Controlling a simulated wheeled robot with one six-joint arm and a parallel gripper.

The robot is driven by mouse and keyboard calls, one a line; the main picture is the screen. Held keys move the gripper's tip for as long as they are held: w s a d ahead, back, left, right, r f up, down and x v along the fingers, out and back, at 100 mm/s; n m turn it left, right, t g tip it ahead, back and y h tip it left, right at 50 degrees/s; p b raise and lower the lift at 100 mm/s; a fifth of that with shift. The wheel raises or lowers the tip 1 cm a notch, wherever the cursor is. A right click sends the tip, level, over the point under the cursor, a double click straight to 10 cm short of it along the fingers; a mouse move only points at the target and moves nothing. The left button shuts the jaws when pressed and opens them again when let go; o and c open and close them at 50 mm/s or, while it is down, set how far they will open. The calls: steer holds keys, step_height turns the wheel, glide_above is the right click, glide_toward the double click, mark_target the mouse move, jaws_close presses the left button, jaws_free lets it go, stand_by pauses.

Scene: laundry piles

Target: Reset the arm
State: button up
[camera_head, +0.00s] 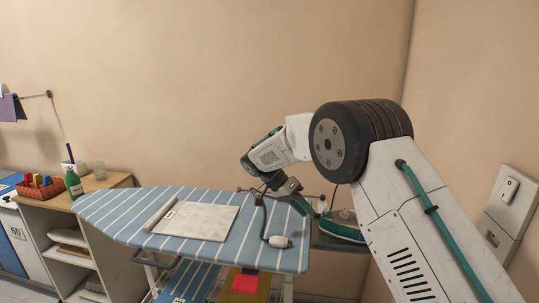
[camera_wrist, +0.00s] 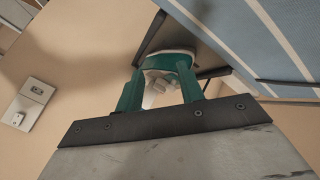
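My gripper (camera_head: 301,204) hangs over the right end of the ironing board, close to the iron (camera_head: 341,228). In the wrist view its two green fingers stand apart, and the gripper (camera_wrist: 158,90) holds nothing that I can see. The green and white iron (camera_wrist: 166,60) shows beyond and between the fingertips. It stands on a dark rest at the board's right end. My arm reaches in from the right of the head view, bent at a black joint. Whether a fingertip touches the iron cannot be told.
The blue striped ironing board (camera_head: 115,208) carries a flat white sheet (camera_head: 205,222) and a dark cord with a white piece (camera_head: 279,241). A wooden-topped shelf (camera_head: 112,182) at left holds a green bottle (camera_head: 73,184) and a basket (camera_head: 41,189). Walls stand behind and right, with a switch (camera_head: 509,190).

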steer(key=s+d+r+n+y, duration=0.2)
steer(key=s+d+r+n, duration=0.15)
steer(key=s, duration=0.35)
steer(key=s+d+r+n+y, duration=0.2)
steer(key=s+d+r+n, duration=0.15)
steer(key=s, duration=0.45)
steer(key=s+d+r+n+y, duration=0.1)
steer(key=s+d+r+n, duration=0.25)
steer(key=s, duration=0.35)
steer(key=s+d+r+t+y, duration=0.1)
steer(key=s+d+t, duration=0.1)
steer(key=s, duration=0.9)
steer(key=s+d+r+t+y, duration=0.2)
steer(key=s, duration=0.9)
steer(key=shift+s+d+r+n+y, duration=0.15)
steer(key=shift+d+n+y, duration=0.15)
steer(key=shift+d+n, duration=0.1)
